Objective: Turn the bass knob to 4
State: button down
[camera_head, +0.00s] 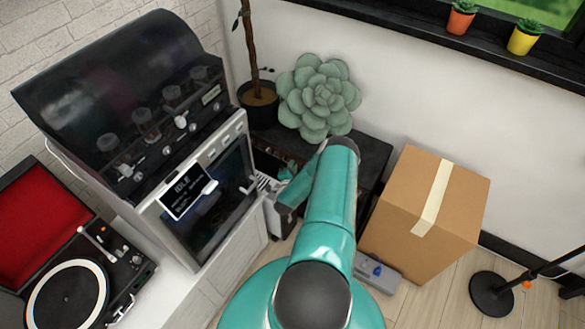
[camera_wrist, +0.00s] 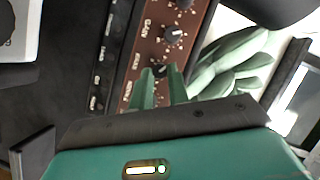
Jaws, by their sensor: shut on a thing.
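The amplifier (camera_head: 362,160) is a black box against the wall, with a brown control panel that fills the middle of the wrist view (camera_wrist: 148,45). A row of dark knobs with white marks runs along the panel. My gripper (camera_wrist: 162,78) has its two green fingers shut on one dark knob (camera_wrist: 161,70), which shows only in part between the tips. Another knob (camera_wrist: 173,35) with a white pointer sits just above it. The printed labels are too blurred to read surely, and the held knob's setting is hidden. In the head view, my arm covers most of the panel.
A large green succulent (camera_head: 318,97) sits on the amplifier, its leaves close to my fingers in the wrist view (camera_wrist: 228,60). A cardboard box (camera_head: 415,200) and a grey pedal (camera_head: 378,273) are right.

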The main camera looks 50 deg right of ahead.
jog(key=shift+f+m+t+h, duration=0.15)
jog(key=shift+m+t+h, duration=0.25)
jog(key=shift+m, duration=0.65)
jog(key=shift+f+m+t+h, duration=0.1)
jog(key=shift+m+t+h, duration=0.25)
jog(key=shift+m, duration=0.7)
jog(key=c, duration=1.3)
grip_release()
jog(key=shift+c, duration=0.2)
jog(key=v, duration=1.4)
jog(key=shift+s, duration=0.15)
